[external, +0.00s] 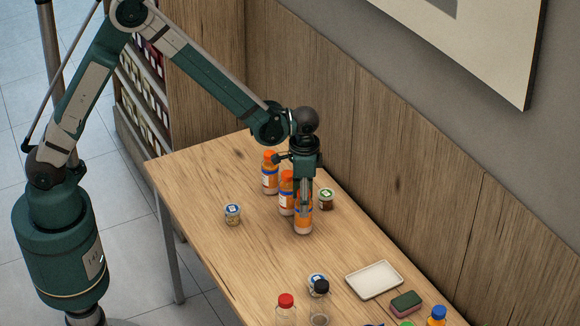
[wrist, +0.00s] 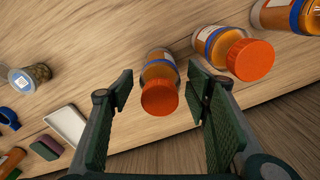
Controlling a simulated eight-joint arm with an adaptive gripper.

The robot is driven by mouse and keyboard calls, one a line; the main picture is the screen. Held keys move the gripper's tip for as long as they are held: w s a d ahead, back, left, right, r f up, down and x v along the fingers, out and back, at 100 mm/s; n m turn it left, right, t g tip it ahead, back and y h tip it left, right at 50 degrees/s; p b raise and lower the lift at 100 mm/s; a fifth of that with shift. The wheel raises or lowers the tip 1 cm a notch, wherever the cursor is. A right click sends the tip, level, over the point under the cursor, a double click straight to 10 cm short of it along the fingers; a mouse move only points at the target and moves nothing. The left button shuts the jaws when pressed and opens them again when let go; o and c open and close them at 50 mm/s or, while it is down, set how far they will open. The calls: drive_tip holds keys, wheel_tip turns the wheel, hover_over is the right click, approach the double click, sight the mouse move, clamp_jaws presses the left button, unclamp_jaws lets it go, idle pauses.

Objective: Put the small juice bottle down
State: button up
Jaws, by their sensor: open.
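A small juice bottle (external: 303,224) with orange juice stands upright on the wooden table (external: 205,178), at the near end of a row of orange bottles. My gripper (external: 304,192) points down over it, and its fingers hide the bottle's upper part in the external view. In the wrist view the bottle's orange cap (wrist: 160,97) sits between the two fingertips (wrist: 160,95), with a gap on each side. The gripper is open and holds nothing.
Two more orange-capped bottles (external: 287,197) (external: 270,176) stand close beside it. A white tray (external: 375,280) and sponge (external: 406,303) lie nearer the camera. Table between is clear.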

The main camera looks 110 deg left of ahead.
wheel_tip(320, 180, up, 10)
drive_tip(key=shift+r+p, duration=0.1)
drive_tip(key=shift+p, duration=0.35)
idle(0.6)
drive_tip(key=shift+s+d+r, duration=0.1)
drive_tip(key=shift+d+r, duration=0.3)
drive_tip(key=s+d+r+m+t, duration=0.1)
drive_tip(key=s+d+r+t, duration=0.1)
drive_tip(key=s+d+r, duration=0.55)
drive_tip(key=s+d+r+m+t, duration=0.1)
drive_tip(key=s+d+r, duration=0.3)
drive_tip(key=d+r, duration=0.6)
drive_tip(key=s+d+m+t, duration=0.1)
drive_tip(key=s+d+t, duration=0.3)
drive_tip(key=s+d, duration=1.1)
drive_tip(key=shift+s+r+m, duration=0.3)
drive_tip(key=shift+s, duration=1.55)
